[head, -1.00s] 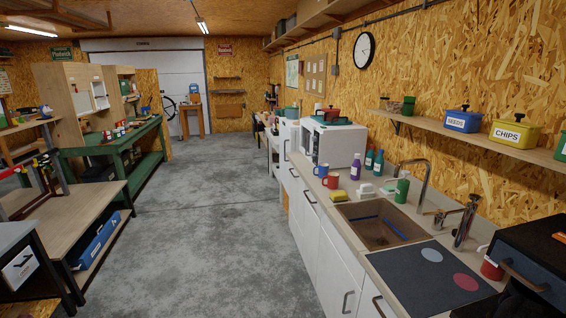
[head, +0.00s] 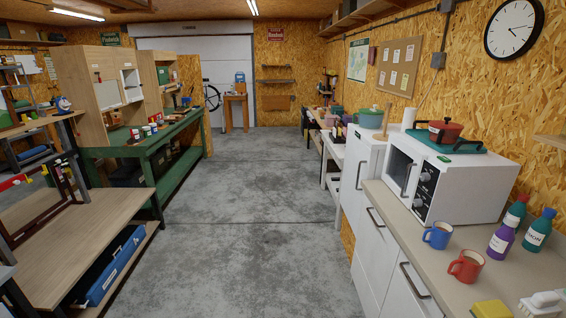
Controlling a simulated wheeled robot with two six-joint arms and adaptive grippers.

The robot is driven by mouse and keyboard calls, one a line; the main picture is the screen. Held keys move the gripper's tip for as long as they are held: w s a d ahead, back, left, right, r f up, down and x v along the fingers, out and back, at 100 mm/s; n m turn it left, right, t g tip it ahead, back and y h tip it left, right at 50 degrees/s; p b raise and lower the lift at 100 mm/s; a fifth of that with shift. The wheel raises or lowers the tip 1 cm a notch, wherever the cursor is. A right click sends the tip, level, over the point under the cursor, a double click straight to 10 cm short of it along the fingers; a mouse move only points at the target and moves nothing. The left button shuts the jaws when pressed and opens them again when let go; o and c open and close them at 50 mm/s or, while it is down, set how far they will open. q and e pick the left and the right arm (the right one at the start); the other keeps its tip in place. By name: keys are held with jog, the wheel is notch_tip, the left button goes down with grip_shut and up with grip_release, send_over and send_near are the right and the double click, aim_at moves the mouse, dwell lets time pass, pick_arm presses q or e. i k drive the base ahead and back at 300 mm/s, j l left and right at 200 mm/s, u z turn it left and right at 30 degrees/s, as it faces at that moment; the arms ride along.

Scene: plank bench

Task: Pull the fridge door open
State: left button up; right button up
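The white fridge (head: 362,160) stands on the right, just past the far end of the counter. Its door faces the aisle on the left and looks shut. A dark upright handle (head: 358,175) shows on the door. A green pot (head: 370,118) and a white paper roll stand on top of it. The near counter and microwave hide part of the fridge's near side. Neither of my grippers is in view.
A microwave (head: 440,178) with a tray and red pot on top, mugs and bottles stand on the right counter (head: 420,222). The concrete aisle (head: 250,220) is clear. A low wooden bench (head: 75,240) and a green workbench (head: 150,150) line the left.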

aim_at(360, 164)
jog(key=i+z, duration=0.1)
jog(key=i, duration=0.4)
jog(key=i+j, duration=0.1)
jog(key=i, duration=0.35)
jog(key=i+z, duration=0.15)
jog(key=i, duration=0.35)
jog(key=i+j+z, duration=0.1)
jog(key=i, duration=0.35)
jog(key=i+j, duration=0.25)
jog(key=i, duration=0.25)
jog(key=i+j+z, duration=0.15)
jog(key=i, duration=0.3)
